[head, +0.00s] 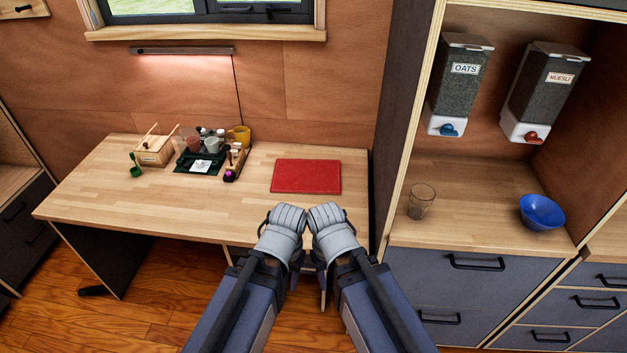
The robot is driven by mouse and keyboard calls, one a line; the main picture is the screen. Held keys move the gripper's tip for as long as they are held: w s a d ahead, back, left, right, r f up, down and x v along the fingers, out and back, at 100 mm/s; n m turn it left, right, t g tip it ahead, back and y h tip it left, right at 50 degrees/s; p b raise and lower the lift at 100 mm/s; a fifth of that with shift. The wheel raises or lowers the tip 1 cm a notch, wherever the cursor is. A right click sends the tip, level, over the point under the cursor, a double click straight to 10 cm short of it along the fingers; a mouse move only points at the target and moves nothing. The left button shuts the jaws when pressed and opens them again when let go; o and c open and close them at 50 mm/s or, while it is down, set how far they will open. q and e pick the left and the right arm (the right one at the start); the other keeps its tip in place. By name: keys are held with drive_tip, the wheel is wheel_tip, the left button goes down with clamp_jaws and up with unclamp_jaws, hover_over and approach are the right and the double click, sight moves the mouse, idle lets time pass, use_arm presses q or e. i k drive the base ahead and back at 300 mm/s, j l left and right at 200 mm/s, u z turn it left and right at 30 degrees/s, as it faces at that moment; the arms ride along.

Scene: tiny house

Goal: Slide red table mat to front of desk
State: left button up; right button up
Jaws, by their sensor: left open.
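The red table mat (306,176) lies flat on the wooden desk (130,205), toward the desk's back right. My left gripper (287,217) is open, with nothing visible in it, near the front edge of the desk. It is in front of the mat and apart from it. My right gripper (326,215) is close beside the left one, also in front of the mat and apart from it. Its fingers are bunched in the view, so I cannot tell whether it is open or shut. The arms and grippers hide part of the desk's front edge.
A wooden box (157,155), a dark green tray (184,170) with small containers, and a yellow mug (240,134) stand left of the mat. The desk front left is clear. A shelf unit to the right holds a glass (421,202) and a blue bowl (542,212).

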sight(290, 175)
drive_tip(key=i+j+u, duration=0.15)
drive_tip(key=i+u, duration=0.2)
drive_tip(key=i+j+u, duration=0.1)
drive_tip(key=i+u, duration=0.6)
drive_tip(key=k, duration=0.05)
